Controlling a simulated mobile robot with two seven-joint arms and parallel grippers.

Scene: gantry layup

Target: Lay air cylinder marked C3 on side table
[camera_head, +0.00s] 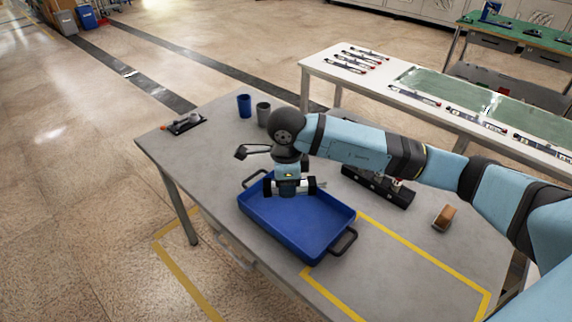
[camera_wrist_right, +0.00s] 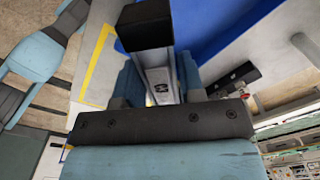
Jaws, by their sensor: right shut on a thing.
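My right gripper (camera_head: 288,190) is shut on a silver air cylinder (camera_head: 304,187) with black end caps, held crosswise above the far part of a blue tray (camera_head: 330,207). In the right wrist view the cylinder (camera_wrist_right: 158,75) lies between the two blue fingers; it has a small dark mark that I cannot read. The gripper hides the cylinder's middle in the head view. The tray stands on a grey table (camera_head: 415,252) with a yellow-outlined area beside the tray. My left gripper is not in view.
A blue cup (camera_head: 244,105) and a grey cup (camera_head: 263,114) stand behind the tray. A black block fixture (camera_head: 378,188) and a brown-and-black object (camera_head: 445,217) lie to the right. A white table (camera_head: 318,67) behind carries several cylinders. The yellow-outlined area looks clear.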

